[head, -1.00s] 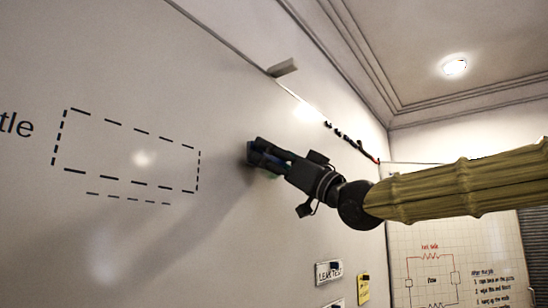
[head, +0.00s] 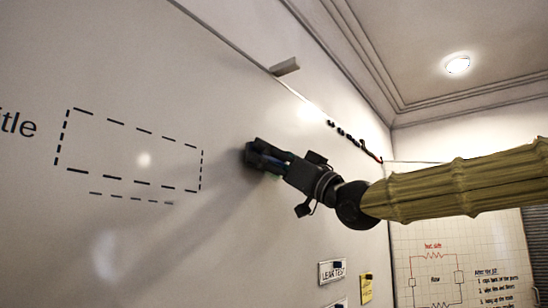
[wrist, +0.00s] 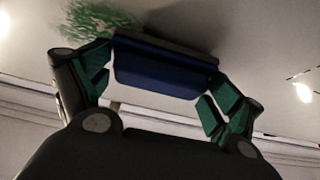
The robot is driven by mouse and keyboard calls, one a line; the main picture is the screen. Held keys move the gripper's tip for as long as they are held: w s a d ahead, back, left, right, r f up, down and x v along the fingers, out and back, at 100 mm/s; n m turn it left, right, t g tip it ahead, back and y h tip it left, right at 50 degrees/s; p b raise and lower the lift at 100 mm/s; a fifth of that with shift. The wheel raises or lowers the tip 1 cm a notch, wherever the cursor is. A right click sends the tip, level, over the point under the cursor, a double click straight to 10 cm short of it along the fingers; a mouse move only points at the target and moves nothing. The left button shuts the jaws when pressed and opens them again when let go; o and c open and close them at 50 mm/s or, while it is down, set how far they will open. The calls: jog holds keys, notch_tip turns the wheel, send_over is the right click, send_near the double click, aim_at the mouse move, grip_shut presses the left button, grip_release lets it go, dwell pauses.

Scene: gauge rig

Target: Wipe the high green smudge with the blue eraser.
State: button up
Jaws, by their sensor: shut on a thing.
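My gripper (head: 268,158) is shut on the blue eraser (wrist: 160,70) and holds it at the whiteboard (head: 110,235). In the wrist view the eraser spans between the two green-padded fingers, with a dark edge on its board side. A green smudge (wrist: 98,22) shows on the board just beyond the eraser, at the upper left of the wrist view. In the head view the eraser is mostly hidden by the fingers. I cannot tell whether it touches the board.
A dashed box (head: 130,150) is drawn on the board left of my gripper. A small grey block (head: 285,67) sits at the board's top edge. Labels (head: 332,271) and a yellow note (head: 366,288) are lower right. The board around my gripper is clear.

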aim_at(283, 163)
jog(key=shift+w+a, duration=0.3)
jog(key=shift+a, duration=0.05)
jog(key=shift+d, duration=0.1)
jog(key=shift+w+d+p, duration=0.9)
jog(key=shift+w+d, duration=0.15)
jog(key=shift+w, duration=0.3)
jog(key=shift+w+d+p, duration=0.5)
jog(key=shift+w, duration=0.25)
jog(key=shift+w+d+p, duration=0.45)
jog(key=shift+w+p, duration=0.05)
jog(key=shift+w, duration=0.25)
jog(key=shift+w, duration=0.1)
jog(key=w+d+p, duration=0.4)
jog(key=w, duration=0.1)
jog(key=shift+w, duration=0.15)
jog(key=shift+a, duration=0.1)
